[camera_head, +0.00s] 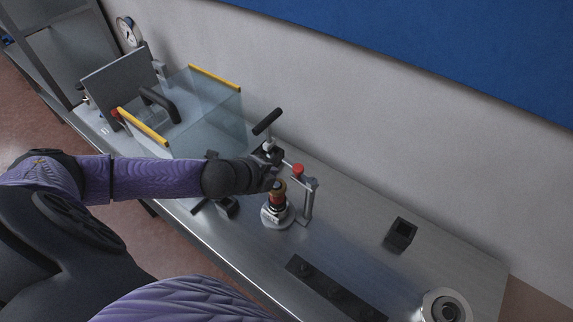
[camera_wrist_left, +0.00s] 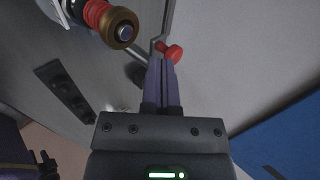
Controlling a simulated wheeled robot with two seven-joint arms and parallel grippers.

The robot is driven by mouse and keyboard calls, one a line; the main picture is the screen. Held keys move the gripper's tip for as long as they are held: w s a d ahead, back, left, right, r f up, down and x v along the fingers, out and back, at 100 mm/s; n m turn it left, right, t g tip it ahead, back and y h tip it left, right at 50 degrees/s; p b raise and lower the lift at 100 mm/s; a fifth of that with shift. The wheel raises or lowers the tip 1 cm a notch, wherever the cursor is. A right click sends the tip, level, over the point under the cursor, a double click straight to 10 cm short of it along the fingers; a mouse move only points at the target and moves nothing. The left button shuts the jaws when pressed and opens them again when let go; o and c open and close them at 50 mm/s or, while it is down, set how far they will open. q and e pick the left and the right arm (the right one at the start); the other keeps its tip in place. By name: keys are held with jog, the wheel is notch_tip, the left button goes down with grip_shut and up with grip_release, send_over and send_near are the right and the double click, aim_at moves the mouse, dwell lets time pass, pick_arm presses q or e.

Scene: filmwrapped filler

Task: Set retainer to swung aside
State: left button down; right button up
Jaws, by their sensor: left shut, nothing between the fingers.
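The retainer appears to be the metal arm with a red knob (camera_head: 298,169) on an upright post (camera_head: 309,200), beside a fitting with a brass and red top (camera_head: 277,190) on the bench. In the left wrist view, the red knob (camera_wrist_left: 174,53) sits on a thin metal bar right at my fingertips, and the brass-topped fitting (camera_wrist_left: 121,28) is at upper left. My left gripper (camera_head: 272,177) is beside the fitting and close to the knob. Its fingers (camera_wrist_left: 161,65) are shut with nothing between them; whether they touch the knob I cannot tell. My right gripper is out of view.
A clear box with yellow edges (camera_head: 205,105) stands at the back left. A black-handled lever (camera_head: 267,122) is behind the fitting. A black block (camera_head: 400,235), a dark strip (camera_head: 335,290) and a round fixture (camera_head: 446,307) lie to the right, with bare bench between.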

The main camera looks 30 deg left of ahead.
aim_at(300, 170)
pick_arm(q)
jog(key=b+x, duration=0.1)
jog(key=x, duration=0.6)
jog(key=shift+f, duration=0.2)
pick_arm(e)
jog(key=shift+w+d+f, duration=0.1)
jog(key=shift+w+f, duration=0.05)
jog(key=shift+f, duration=0.7)
pick_arm(q)
jog(key=shift+w+a, duration=0.2)
jog(key=shift+a, duration=0.05)
pick_arm(e)
jog(key=shift+r, duration=0.15)
